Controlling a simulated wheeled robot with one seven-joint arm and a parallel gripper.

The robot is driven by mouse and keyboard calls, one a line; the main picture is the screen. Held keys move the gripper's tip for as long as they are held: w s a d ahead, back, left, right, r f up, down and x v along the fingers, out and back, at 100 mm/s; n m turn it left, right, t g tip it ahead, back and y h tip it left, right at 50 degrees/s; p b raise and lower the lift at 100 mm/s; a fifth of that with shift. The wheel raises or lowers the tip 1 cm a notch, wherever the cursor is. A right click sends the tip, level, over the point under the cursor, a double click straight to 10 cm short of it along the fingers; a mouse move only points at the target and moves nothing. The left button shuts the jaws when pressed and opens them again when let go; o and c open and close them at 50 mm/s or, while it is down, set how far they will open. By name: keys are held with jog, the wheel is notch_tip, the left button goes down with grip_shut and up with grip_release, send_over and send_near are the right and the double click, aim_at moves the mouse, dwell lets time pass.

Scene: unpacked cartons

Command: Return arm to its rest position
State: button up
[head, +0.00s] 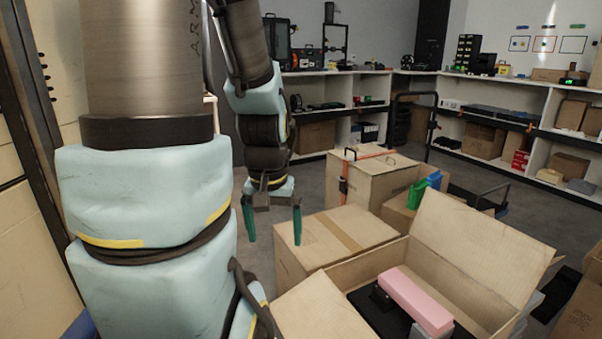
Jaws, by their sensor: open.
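My gripper (273,224) hangs at the end of my arm (266,130), left of the middle of the head view. Its two green-tipped fingers point down and stand well apart. It is open, with nothing between the fingers. The fingertips are in front of or beside the left edge of a closed carton (334,238); I cannot tell whether they touch it.
An open carton (468,236) at the lower right holds a pink block (414,300) and dark items. Behind stand a taller carton (372,179) and green and blue items (417,193). Shelves (338,125) line the back. Grey floor (257,262) shows left of the closed carton.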

notch_tip(320, 180, up, 22)
jog(key=p, duration=2)
jog(key=shift+f, duration=0.1)
